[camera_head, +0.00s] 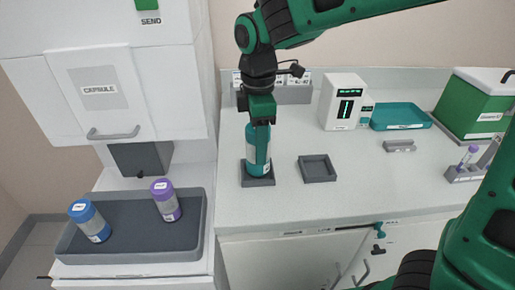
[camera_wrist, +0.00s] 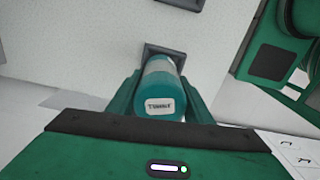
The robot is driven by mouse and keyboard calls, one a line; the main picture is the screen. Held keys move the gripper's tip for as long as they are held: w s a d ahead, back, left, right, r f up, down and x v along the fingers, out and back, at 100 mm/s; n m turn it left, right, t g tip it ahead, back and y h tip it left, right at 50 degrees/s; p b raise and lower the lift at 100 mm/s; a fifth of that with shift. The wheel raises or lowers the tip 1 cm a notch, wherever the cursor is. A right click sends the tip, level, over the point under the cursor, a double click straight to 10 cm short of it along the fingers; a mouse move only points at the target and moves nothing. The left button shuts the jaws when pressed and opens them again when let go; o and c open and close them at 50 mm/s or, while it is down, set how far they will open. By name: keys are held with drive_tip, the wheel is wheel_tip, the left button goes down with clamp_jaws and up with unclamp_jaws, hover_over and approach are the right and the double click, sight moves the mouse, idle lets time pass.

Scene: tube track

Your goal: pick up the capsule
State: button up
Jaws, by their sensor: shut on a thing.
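A teal capsule (camera_head: 251,160) with a pale label band stands upright in a small dark square holder (camera_head: 257,179) on the white counter. My gripper (camera_head: 260,135) comes down from above and is shut on the capsule, its fingers at the capsule's sides. In the wrist view the capsule's teal end (camera_wrist: 163,103) with a white label shows between the two fingers. Part of the holder (camera_wrist: 152,50) shows beyond it. A blue-capped capsule (camera_head: 90,221) and a purple-capped capsule (camera_head: 166,200) stand in a dark tray at the left.
The dark tray (camera_head: 130,256) lies below a white cabinet marked CAPSULE (camera_head: 100,90). An empty square holder (camera_head: 317,169) is right of the teal capsule. A white device (camera_head: 342,102), a teal tray (camera_head: 400,116) and a green box (camera_head: 470,105) stand at the back right.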

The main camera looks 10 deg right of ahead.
drive_tip(key=shift+w+r, duration=0.1)
drive_tip(key=shift+r, duration=0.35)
wheel_tip(320, 180, up, 3)
drive_tip(key=shift+f, duration=0.2)
drive_tip(key=s+a+r, duration=0.6)
drive_tip(key=s+a, duration=0.2)
drive_tip(key=shift+s+r, duration=0.3)
drive_tip(key=shift+r, duration=0.05)
